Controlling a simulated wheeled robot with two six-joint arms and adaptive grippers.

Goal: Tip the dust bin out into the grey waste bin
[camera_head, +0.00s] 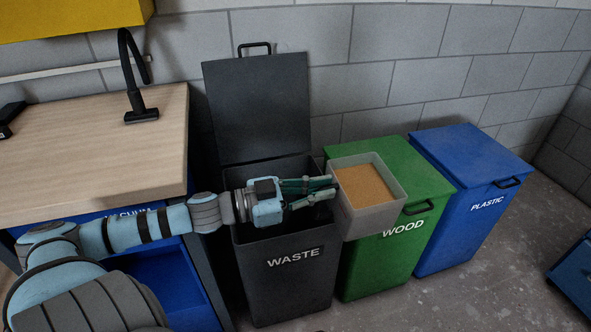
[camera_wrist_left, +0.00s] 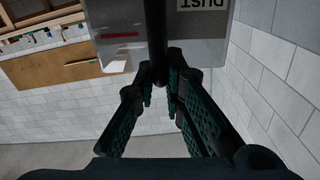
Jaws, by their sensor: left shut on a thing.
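The dust bin (camera_head: 367,224) is an open, pale grey box with brown dust (camera_head: 364,186) inside. It looks roughly upright, in front of the green bin and just right of the waste bin's mouth. My left gripper (camera_head: 328,190) reaches over the waste bin and is shut on the dust bin's left side. In the left wrist view the fingers (camera_wrist_left: 161,82) close around a dark bar on the dust bin (camera_wrist_left: 205,45), with its DUST label upside down. The dark grey waste bin (camera_head: 292,290), marked WASTE, stands with its lid (camera_head: 258,105) raised. My right gripper is out of view.
The green WOOD bin (camera_head: 428,185) stands right of the waste bin, with its lid shut. A blue PLASTIC bin (camera_head: 470,165) is beyond it. A wooden bench (camera_head: 80,150) with a black curved fixture (camera_head: 133,85) stands left.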

